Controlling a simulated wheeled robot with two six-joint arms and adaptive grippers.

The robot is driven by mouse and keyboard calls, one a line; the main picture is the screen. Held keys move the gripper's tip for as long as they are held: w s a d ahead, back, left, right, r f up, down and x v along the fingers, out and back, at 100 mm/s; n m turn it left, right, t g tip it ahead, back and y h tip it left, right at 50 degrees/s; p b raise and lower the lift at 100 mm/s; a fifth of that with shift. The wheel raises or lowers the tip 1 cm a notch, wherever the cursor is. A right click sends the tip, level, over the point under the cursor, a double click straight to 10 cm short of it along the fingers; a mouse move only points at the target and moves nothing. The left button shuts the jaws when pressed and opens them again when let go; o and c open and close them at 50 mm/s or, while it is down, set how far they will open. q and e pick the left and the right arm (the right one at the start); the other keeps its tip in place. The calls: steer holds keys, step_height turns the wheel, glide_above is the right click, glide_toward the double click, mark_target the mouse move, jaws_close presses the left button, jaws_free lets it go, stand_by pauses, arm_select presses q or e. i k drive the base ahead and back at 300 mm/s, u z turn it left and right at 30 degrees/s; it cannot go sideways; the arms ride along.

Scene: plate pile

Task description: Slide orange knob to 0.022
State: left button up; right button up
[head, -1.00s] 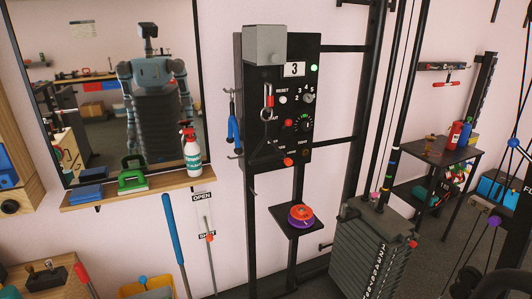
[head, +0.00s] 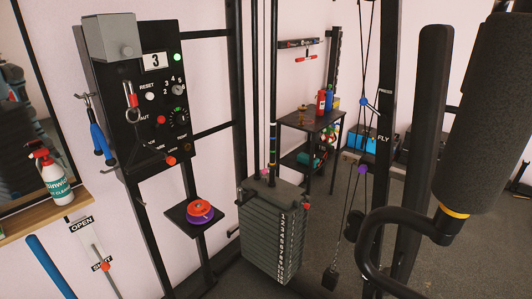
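Several orange-red knobs show, and I cannot tell for certain which one the task means. One orange knob (head: 170,160) sits at the lower right of the black control panel (head: 108,98), beside small lettering too small to read. A red knob (head: 160,119) sits higher on the panel. Another orange-red knob (head: 104,267) is low on a thin rod on the wall, near the SHUT label and below the OPEN label (head: 81,227). Neither of my grippers is in view.
A small shelf (head: 192,228) below the panel holds an orange and purple disc (head: 200,211). A numbered weight stack (head: 275,240) stands right of it. A machine arm with a dark pad (head: 490,120) fills the right foreground. A spray bottle (head: 52,176) stands at left.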

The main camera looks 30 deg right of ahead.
mark_target(171, 161)
steer(key=z, duration=1)
steer(key=i, duration=0.4)
